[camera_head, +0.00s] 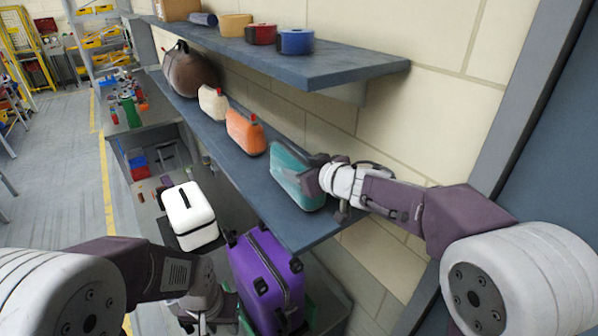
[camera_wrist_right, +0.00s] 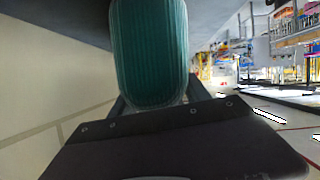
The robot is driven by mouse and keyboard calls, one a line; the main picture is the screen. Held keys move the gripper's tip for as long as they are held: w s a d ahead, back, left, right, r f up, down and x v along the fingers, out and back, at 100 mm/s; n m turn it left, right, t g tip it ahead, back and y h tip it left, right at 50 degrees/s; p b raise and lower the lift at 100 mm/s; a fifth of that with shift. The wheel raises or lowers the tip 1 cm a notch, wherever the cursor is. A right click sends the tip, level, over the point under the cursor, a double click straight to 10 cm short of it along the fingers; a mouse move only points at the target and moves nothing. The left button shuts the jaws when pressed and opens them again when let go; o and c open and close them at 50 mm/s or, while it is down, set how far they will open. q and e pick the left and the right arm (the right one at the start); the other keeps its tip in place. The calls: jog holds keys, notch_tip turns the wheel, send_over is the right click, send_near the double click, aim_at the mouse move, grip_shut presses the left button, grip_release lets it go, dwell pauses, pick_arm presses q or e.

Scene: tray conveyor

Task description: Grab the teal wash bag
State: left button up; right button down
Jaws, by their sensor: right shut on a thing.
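The teal wash bag (camera_head: 291,173) stands near the front end of the lower shelf in the head view. My right gripper (camera_head: 312,181) is shut on its right side. In the right wrist view the teal wash bag (camera_wrist_right: 149,50) fills the upper middle, between the fingers of the right gripper (camera_wrist_right: 155,105). I cannot tell whether the bag touches the shelf. My left gripper (camera_head: 205,318) is low, left of the purple suitcase, and its fingers are not clear.
On the lower shelf (camera_head: 300,233), an orange jug (camera_head: 244,133), a cream jug (camera_head: 212,103) and a brown round bag (camera_head: 188,70) stand behind the wash bag. An upper shelf (camera_head: 330,68) overhangs. A purple suitcase (camera_head: 262,275) and a white case (camera_head: 188,214) stand below.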

jog(key=shift+r+p, duration=0.35)
jog(key=shift+r, duration=0.25)
notch_tip(320, 180, up, 3)
jog(key=p, duration=0.2)
jog(key=shift+w+p, duration=0.1)
jog(key=shift+p, duration=0.25)
jog(key=s+a+r+p, duration=0.3)
jog(key=s+a+r, duration=0.2)
jog(key=s, duration=0.5)
jog(key=shift+s+r+p, duration=0.3)
jog(key=shift+s+r, duration=0.1)
jog(key=shift+r, duration=0.5)
jog(key=shift+w+d, duration=0.1)
